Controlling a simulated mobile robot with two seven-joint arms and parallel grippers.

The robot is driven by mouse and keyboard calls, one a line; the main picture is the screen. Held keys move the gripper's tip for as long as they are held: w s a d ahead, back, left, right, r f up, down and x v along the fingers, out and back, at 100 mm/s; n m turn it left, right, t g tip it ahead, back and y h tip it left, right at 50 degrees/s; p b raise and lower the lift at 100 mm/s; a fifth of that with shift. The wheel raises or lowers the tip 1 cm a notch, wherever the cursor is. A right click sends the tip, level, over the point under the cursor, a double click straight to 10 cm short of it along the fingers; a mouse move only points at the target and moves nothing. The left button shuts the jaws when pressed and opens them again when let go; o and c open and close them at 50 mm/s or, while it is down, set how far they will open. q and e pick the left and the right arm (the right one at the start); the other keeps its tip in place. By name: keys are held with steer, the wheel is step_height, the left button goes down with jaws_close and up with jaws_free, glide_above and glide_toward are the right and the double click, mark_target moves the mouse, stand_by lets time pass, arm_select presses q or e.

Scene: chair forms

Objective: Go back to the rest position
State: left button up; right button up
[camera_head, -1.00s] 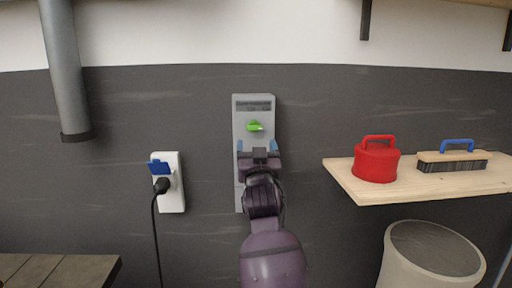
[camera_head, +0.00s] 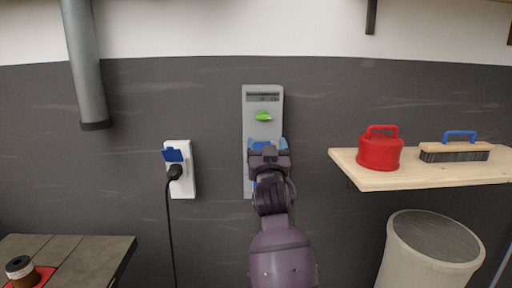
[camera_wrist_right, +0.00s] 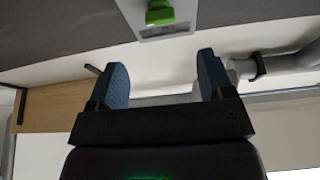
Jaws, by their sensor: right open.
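My right gripper (camera_head: 267,146) is in front of the lower part of a grey wall panel (camera_head: 249,132) in the head view. In the right wrist view its two blue fingers (camera_wrist_right: 168,80) stand wide apart with nothing between them. The panel has a green knob (camera_head: 263,116) just above the fingers; the knob also shows at the top of the wrist view (camera_wrist_right: 160,13), beyond the fingertips and apart from them. Part of the panel's lower half is hidden behind my gripper and arm. My left gripper is in neither view.
A white socket (camera_head: 185,185) with a black plug and cable is left of the panel. A wooden shelf (camera_head: 374,182) at right bears a red kettle-like object (camera_head: 380,153) and a brush (camera_head: 455,151). Below it stands a pale bin (camera_head: 400,246). A table (camera_head: 95,258) is at lower left.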

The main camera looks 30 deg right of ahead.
steer(key=shift+a, duration=0.1)
steer(key=a+f+n+t+y, duration=0.2)
steer(key=a+f+n+y, duration=0.2)
steer(key=a+y, duration=0.15)
steer(key=s+a+f+n+g+y, duration=0.2)
steer(key=s+f, duration=0.1)
steer(key=f, duration=0.7)
steer(key=s+a+f+n+g+y, duration=0.1)
steer(key=s+a+f+y, duration=0.2)
steer(key=f, duration=0.7)
steer(key=s+a+f+g, duration=0.1)
steer(key=s+f+g, duration=0.6)
steer(key=s+f, duration=1.5)
steer(key=s+y, duration=0.1)
steer(key=s, duration=0.2)
steer(key=shift+s+f, duration=0.25)
steer(key=shift+f, duration=0.1)
steer(key=shift+a, duration=0.1)
steer(key=shift+c, duration=0.4)
